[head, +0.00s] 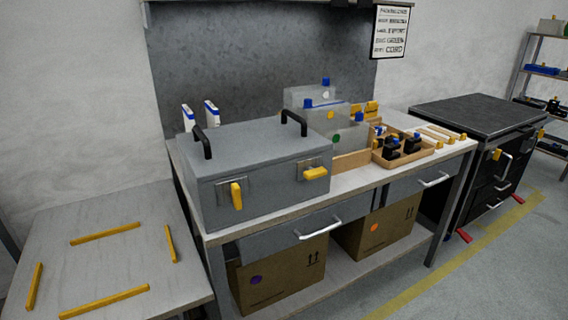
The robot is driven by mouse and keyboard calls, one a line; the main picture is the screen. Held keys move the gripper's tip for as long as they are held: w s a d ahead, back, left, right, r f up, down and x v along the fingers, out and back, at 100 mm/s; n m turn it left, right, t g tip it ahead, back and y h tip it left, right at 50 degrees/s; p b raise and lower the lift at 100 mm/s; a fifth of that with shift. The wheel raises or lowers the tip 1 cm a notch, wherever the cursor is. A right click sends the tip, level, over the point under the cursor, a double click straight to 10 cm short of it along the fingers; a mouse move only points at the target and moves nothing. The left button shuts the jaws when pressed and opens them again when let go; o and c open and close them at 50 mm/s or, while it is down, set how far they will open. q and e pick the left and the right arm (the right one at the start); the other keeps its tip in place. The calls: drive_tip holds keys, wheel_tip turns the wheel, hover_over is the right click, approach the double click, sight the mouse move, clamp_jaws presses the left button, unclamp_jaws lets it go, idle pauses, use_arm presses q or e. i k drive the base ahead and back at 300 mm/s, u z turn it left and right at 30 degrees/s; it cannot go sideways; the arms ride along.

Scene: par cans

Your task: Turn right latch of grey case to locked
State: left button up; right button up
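The grey case (262,164) sits shut on the left part of the workbench, with two black handles on its lid. Its right latch (316,173) is yellow and lies about horizontal on the front face. Its left latch (236,196) is yellow and hangs about vertical. Neither of my grippers shows in the head view.
A low table (60,262) with yellow corner strips stands at the left. A wooden tray (408,157) of black parts and grey containers with blue caps stand right of the case. Cardboard boxes (283,275) sit on the lower shelf. A black cabinet (480,114) stands at the right.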

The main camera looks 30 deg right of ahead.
sight(311, 173)
drive_tip(key=k, duration=0.5)
drive_tip(key=z, duration=1.8)
drive_tip(key=i, duration=0.9)
drive_tip(key=u, duration=1.8)
